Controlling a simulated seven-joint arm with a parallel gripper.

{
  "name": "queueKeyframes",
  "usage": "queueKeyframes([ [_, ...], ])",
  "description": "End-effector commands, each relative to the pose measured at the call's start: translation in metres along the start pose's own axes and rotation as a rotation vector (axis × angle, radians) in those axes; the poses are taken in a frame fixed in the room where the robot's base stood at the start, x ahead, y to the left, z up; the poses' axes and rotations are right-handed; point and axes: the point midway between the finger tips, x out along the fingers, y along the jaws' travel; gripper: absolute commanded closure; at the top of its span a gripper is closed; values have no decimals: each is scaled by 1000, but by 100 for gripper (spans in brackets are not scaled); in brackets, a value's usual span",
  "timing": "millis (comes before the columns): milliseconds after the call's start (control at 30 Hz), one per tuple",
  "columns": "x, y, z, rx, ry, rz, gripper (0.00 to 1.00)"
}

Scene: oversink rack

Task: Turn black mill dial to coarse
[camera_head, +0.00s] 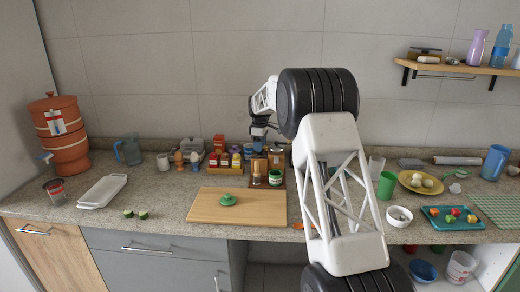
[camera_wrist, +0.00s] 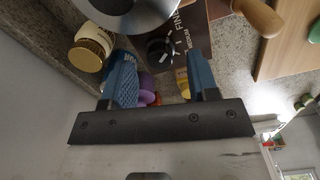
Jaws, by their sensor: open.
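The black mill dial (camera_wrist: 160,50) shows in the wrist view as a round knob with pale marks, on the face of a dark brown mill (camera_wrist: 192,12). The words "FINE" and "MEDIUM" are printed on that face beside the dial. No coarse mark is readable. My gripper (camera_wrist: 157,64) is open, its two blue fingers on either side of the dial in the picture. I cannot tell whether they touch it. In the head view my gripper (camera_head: 259,142) is over the back of the counter, and the dial cannot be made out there.
A gold-lidded jar (camera_wrist: 89,48) stands left of the fingers, and a wooden handle (camera_wrist: 261,17) juts out at upper right. A cutting board (camera_head: 240,206) with a green item (camera_head: 227,199) lies in front. A tray of small jars (camera_head: 226,168) stands left of my gripper.

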Motion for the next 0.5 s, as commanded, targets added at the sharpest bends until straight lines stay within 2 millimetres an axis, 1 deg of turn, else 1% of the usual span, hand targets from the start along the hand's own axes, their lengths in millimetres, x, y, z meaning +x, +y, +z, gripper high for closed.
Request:
queueKeyframes([
  [100,11,0,0,0,-1,-1,46],
  [200,16,0,0,0,-1,-1,46],
  [500,19,0,0,0,0,-1,46],
])
